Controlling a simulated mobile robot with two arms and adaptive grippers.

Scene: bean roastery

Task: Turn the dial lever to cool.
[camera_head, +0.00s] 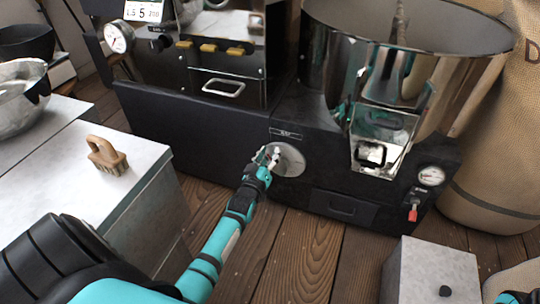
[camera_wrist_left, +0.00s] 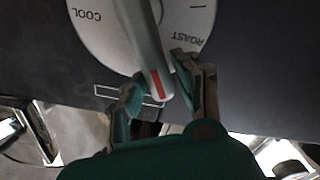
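The round pale dial (camera_head: 291,161) is on the dark front of the roaster, under the hopper's left side. In the left wrist view the dial plate (camera_wrist_left: 105,42) reads COOL at left and ROAST at right, both upside down. The grey dial lever (camera_wrist_left: 147,45) has a red mark near its end and points down there, between the two words. My left gripper (camera_head: 268,156) is at the dial, and in the wrist view its fingers (camera_wrist_left: 157,75) flank the lever, with both tips appearing to touch it. In the head view the gripper hides most of the lever.
A wooden brush (camera_head: 107,155) lies on the grey cabinet (camera_head: 150,185) at left. A metal chute (camera_head: 383,140) and a red-tipped lever (camera_head: 413,213) are right of the dial. A grey box (camera_head: 430,270) stands at lower right, with part of my right arm beside it.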

